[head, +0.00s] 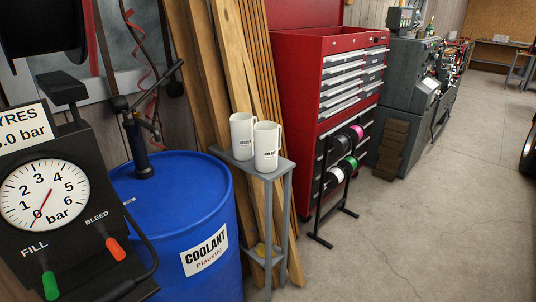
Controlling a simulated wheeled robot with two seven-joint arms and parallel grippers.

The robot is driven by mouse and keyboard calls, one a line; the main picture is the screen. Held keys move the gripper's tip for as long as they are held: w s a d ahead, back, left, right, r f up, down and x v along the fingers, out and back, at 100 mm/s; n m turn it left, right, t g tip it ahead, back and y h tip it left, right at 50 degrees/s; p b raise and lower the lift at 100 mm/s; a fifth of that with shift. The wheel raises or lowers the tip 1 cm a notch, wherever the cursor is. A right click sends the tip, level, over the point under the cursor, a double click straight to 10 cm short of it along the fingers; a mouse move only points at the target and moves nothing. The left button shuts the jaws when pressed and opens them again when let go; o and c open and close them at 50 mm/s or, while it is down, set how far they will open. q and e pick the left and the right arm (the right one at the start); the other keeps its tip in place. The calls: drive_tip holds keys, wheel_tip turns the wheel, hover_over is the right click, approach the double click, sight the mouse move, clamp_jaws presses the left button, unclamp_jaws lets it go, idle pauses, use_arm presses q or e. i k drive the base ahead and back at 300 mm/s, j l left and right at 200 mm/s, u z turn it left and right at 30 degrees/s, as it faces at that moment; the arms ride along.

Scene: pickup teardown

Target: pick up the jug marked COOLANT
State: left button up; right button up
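Two white jugs stand upright, side by side, on a small grey stand in the middle of the head view. The left jug (242,136) is a little farther back, and the right jug (267,147) stands in front and partly overlaps it. Neither of my grippers is in view.
The narrow grey stand (262,172) stands between the drum and a red tool chest (310,75). Timber planks lean behind it. A black rack of spools (322,210) is to its right. A tyre gauge unit (45,195) fills the left front. The concrete floor at right is clear.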

sight(267, 134)
drive_tip(key=u, duration=1)
drive_tip(key=i+l+u, duration=0.15)
drive_tip(key=l+u, duration=0.75)
drive_tip(key=l, duration=0.25)
drive_tip(key=l+u, duration=0.45)
drive_tip(key=l, duration=0.15)
